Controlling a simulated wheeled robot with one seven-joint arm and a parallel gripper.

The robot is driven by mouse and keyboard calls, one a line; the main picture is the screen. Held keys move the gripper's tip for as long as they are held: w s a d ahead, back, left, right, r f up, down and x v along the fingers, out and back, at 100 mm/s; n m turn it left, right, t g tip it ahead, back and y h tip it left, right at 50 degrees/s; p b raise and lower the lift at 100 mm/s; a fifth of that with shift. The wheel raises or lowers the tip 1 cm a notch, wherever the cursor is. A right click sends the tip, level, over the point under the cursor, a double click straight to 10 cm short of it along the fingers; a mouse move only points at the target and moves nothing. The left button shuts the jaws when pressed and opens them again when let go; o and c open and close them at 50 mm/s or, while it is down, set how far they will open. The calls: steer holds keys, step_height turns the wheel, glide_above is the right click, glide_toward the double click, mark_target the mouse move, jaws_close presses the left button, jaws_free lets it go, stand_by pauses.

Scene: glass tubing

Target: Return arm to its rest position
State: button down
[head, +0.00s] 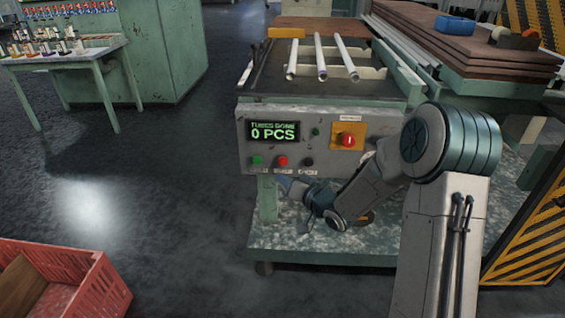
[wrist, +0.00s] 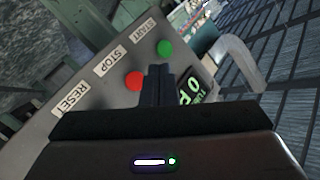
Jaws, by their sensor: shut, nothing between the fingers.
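My arm reaches down in front of the machine's control panel (head: 300,128). In the head view my gripper is small and partly hidden, low in front of the panel. In the wrist view my gripper (wrist: 158,72) has its fingers together with nothing between them. Its tips appear beside the red STOP button (wrist: 134,81) and below the green START button (wrist: 165,48). Whether they touch the panel cannot be told. The black button beside the RESET label (wrist: 69,97) is hidden in the wrist view. The display (head: 274,131) reads "TUBES DONE 0 PCS".
Several glass tubes (head: 320,56) lie on the machine top. A red emergency button (head: 347,140) sits on the panel's right. A red crate (head: 95,280) stands at lower left, and a striped barrier (head: 530,237) at right. The floor left of the machine is clear.

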steer(key=s+d+r+g+h+p, duration=0.2)
steer(key=s+d+r+h+p, duration=0.3)
steer(key=d+r+p, duration=0.3)
steer(key=s+d+r+g+h+p, duration=0.1)
steer(key=s+d+r+h+p, duration=0.5)
steer(key=r, duration=0.5)
steer(key=s+d+r+g+p, duration=0.1)
steer(key=s+r+g+p, duration=0.2)
steer(key=s, duration=0.7)
steer(key=s+d+r+m+g+p, duration=0.1)
steer(key=s+d+r+g+p, duration=0.1)
steer(key=s+r, duration=0.5)
steer(key=s+g+p, duration=0.1)
steer(key=s+p, duration=0.1)
steer(key=s, duration=0.2)
steer(key=shift+p, duration=0.4)
